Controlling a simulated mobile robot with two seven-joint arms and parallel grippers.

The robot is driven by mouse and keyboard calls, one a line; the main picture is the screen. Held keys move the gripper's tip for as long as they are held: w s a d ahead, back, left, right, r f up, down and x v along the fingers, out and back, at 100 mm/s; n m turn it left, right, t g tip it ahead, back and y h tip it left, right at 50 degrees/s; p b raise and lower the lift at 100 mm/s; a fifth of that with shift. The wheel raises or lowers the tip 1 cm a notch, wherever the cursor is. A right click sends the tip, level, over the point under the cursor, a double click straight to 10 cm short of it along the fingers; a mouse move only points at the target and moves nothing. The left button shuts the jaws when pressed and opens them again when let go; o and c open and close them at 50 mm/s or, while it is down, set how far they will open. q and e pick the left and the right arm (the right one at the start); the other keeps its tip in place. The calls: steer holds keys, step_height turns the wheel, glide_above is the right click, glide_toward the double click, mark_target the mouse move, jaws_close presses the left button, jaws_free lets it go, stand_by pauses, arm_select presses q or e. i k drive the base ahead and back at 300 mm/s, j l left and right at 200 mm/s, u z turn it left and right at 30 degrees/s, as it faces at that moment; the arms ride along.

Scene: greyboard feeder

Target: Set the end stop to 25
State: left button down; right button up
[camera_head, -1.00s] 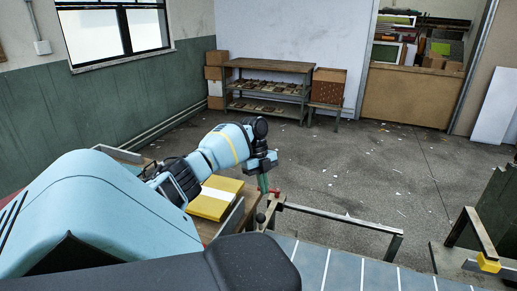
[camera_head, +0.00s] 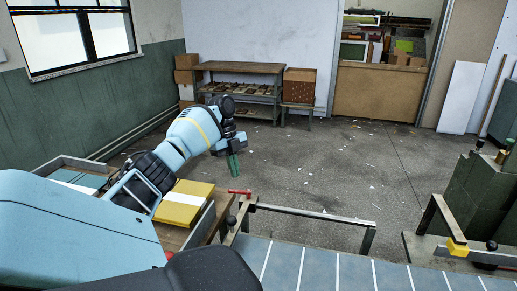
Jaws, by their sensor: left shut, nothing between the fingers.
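My left gripper (camera_head: 235,173) has slim green fingers, shut and empty. It hangs just above and left of a small red handle (camera_head: 240,193), with a visible gap in the picture. The red handle sits at the left end of a metal bar (camera_head: 312,215) at the back of the feeder. The feeder bed (camera_head: 340,268) is blue-grey with white cross lines. No numbers are readable on it. A yellow block (camera_head: 457,248) sits on a rail at the right, beside a black knob. I cannot tell which part is the end stop. My right gripper is not in view.
A yellow stack with a white band (camera_head: 184,204) lies on a wooden surface left of the bed, under my left arm. A dark green machine body (camera_head: 478,205) stands at the right. The floor behind the feeder is mostly open, up to a shelf (camera_head: 240,92).

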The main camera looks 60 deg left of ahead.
mark_target(246, 205)
steer(key=k+l, duration=0.15)
steer(key=l, duration=0.15)
steer(key=k+l, duration=0.15)
steer(key=l, duration=0.2)
steer(key=k+l, duration=0.1)
steer(key=l, duration=0.2)
steer(key=k+l, duration=0.15)
steer(key=l, duration=0.15)
